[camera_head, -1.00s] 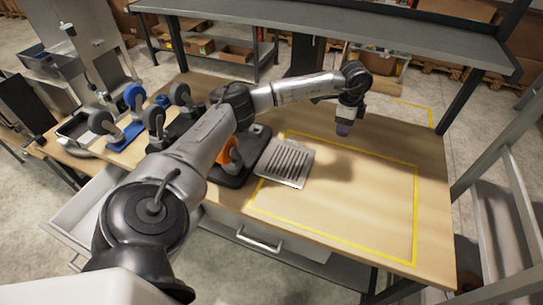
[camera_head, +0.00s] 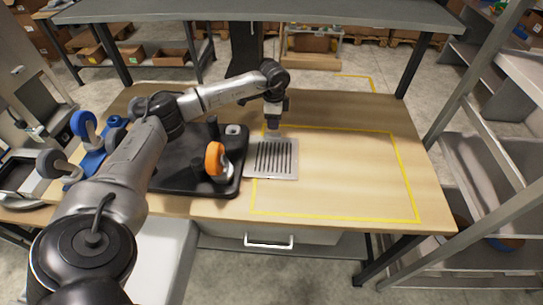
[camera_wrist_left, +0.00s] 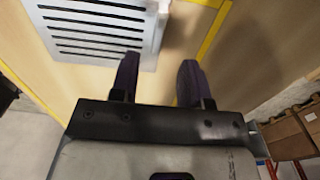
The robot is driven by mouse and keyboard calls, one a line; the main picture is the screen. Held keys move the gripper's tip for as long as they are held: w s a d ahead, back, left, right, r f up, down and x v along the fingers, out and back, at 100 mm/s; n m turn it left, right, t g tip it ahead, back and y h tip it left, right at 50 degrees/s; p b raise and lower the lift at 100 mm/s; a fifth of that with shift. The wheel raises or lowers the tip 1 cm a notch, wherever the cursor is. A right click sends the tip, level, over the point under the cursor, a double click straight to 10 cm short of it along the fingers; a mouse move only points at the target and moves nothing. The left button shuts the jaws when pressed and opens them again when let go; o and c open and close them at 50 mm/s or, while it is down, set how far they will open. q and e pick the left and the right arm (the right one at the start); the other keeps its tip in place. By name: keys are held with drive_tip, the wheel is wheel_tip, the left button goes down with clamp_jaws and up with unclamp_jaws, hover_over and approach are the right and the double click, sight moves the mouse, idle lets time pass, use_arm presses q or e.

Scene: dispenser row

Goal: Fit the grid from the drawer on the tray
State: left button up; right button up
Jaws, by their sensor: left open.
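The grid (camera_head: 283,172) is a light metal plate with dark parallel slots. It lies flat on the wooden table, just right of a black tray-like base (camera_head: 224,188), across the left yellow line. My left gripper (camera_head: 272,132) is open and empty, pointing down at the grid's back edge. In the left wrist view, its dark fingers (camera_wrist_left: 158,82) are spread beside a corner of the grid (camera_wrist_left: 92,20), with nothing between them. A closed drawer with a handle (camera_head: 268,243) sits under the table's front edge. My right gripper is out of view.
An orange wheel (camera_head: 214,160) stands on the black base. A yellow-outlined area (camera_head: 335,180) of the table is clear. A grey shelf (camera_head: 250,11) runs along the back; a rack stands right.

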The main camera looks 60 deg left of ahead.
sight(274, 134)
use_arm(q)
drive_tip(key=shift+d+f+b, duration=0.15)
drive_tip(key=shift+f+b, duration=0.4)
drive_tip(key=shift+f, duration=2.8)
drive_tip(key=shift+c, duration=0.4)
clamp_jaws()
